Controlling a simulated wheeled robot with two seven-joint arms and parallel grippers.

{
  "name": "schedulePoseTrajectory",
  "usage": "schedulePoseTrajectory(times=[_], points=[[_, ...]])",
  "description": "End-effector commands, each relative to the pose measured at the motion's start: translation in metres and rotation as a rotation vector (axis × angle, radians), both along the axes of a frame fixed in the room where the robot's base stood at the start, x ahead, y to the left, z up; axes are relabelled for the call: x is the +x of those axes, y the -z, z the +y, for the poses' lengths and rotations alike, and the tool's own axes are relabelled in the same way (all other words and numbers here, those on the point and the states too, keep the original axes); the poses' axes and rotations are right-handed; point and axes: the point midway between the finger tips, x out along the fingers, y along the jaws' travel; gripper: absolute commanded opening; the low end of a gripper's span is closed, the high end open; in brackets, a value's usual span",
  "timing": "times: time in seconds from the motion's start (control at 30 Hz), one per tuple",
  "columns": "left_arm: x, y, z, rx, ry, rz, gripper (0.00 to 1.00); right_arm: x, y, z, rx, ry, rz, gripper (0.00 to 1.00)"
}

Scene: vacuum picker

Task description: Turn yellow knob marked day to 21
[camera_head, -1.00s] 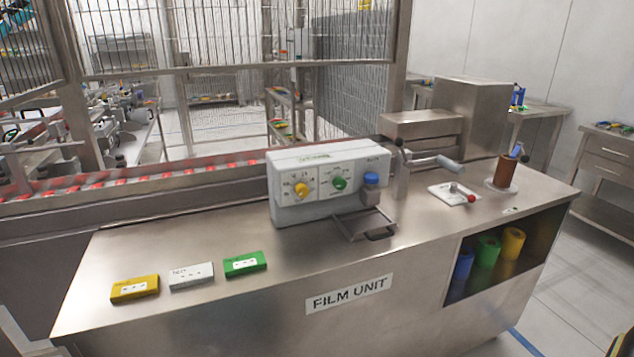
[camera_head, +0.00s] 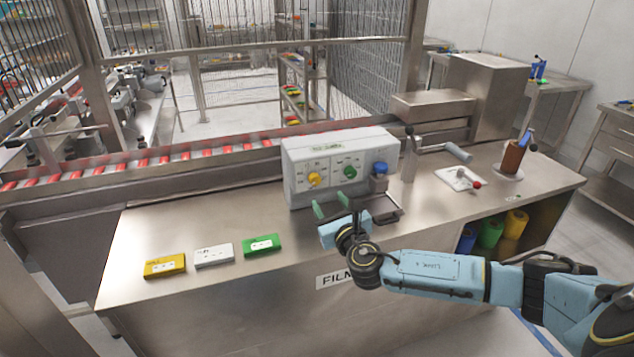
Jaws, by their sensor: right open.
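The yellow knob (camera_head: 314,179) sits on the left part of the front of a light grey control box (camera_head: 300,146) on the steel bench. Its dial marks are too small to read. A green knob (camera_head: 350,172) is to its right on the same face. My right gripper (camera_head: 330,206) is in front of the box, just below the two knobs, with its green-tipped fingers spread apart and nothing between them. It appears apart from the yellow knob. My left gripper is not in view.
Yellow (camera_head: 165,265), white (camera_head: 214,254) and green (camera_head: 261,245) blocks lie on the bench at left. A crank handle (camera_head: 458,152) and a brown spool (camera_head: 513,157) stand further right.

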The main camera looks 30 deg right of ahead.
Motion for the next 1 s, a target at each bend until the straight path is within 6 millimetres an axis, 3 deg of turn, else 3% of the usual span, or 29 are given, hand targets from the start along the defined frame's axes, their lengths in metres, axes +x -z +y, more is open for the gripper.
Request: schedulePoseTrajectory(times=[0.2,0.5,1.0], points=[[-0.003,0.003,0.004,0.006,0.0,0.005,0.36,0.043,0.0,-0.01,0.004,0.003,-0.001,0.49],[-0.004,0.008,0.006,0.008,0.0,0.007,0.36,0.084,0.001,-0.02,0.005,0.001,0.001,0.49],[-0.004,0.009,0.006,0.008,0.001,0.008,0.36,0.095,0.001,-0.023,0.006,0.0,0.002,0.48]])
